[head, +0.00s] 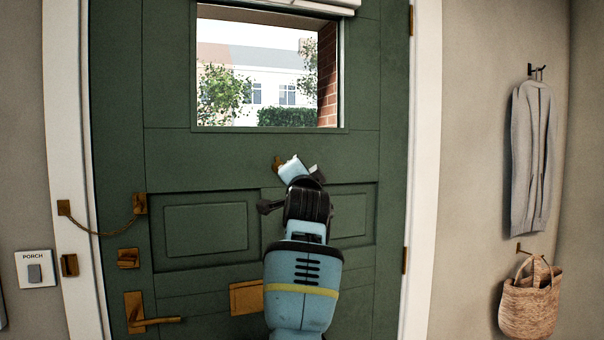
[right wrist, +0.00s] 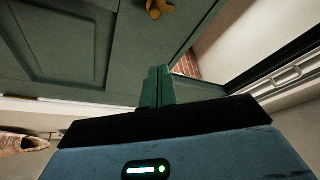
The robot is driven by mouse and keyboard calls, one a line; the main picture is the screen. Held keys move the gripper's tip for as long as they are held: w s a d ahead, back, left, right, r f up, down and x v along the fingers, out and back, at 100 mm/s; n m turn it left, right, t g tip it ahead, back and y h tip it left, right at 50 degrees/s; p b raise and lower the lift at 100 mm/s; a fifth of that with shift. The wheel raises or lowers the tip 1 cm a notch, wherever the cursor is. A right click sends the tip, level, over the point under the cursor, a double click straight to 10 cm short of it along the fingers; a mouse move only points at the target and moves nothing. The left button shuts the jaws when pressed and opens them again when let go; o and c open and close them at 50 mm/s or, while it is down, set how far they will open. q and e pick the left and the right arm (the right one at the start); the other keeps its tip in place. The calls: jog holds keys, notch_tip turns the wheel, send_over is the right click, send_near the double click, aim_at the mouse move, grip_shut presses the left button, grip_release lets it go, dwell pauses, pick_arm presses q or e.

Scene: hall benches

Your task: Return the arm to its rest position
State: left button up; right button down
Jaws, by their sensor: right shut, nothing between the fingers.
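My right arm rises from the bottom middle of the head view. Its gripper (head: 296,169) is up in front of the green door (head: 230,150), below the window. In the right wrist view the gripper's two fingers (right wrist: 157,86) are together, with nothing between them. A small brass fitting (head: 277,163) on the door shows just left of the gripper. A brass piece also shows at the top of the right wrist view (right wrist: 158,8), apart from the fingertips. My left gripper is not in view.
The door looks closed in the head view. It has a brass lever handle (head: 150,318), a chain (head: 105,230) and a letter plate (head: 246,298). A switch marked PORCH (head: 35,270) is at left. A grey jacket (head: 532,155) and a woven basket (head: 530,302) hang at right.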

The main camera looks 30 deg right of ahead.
dwell(0.4)
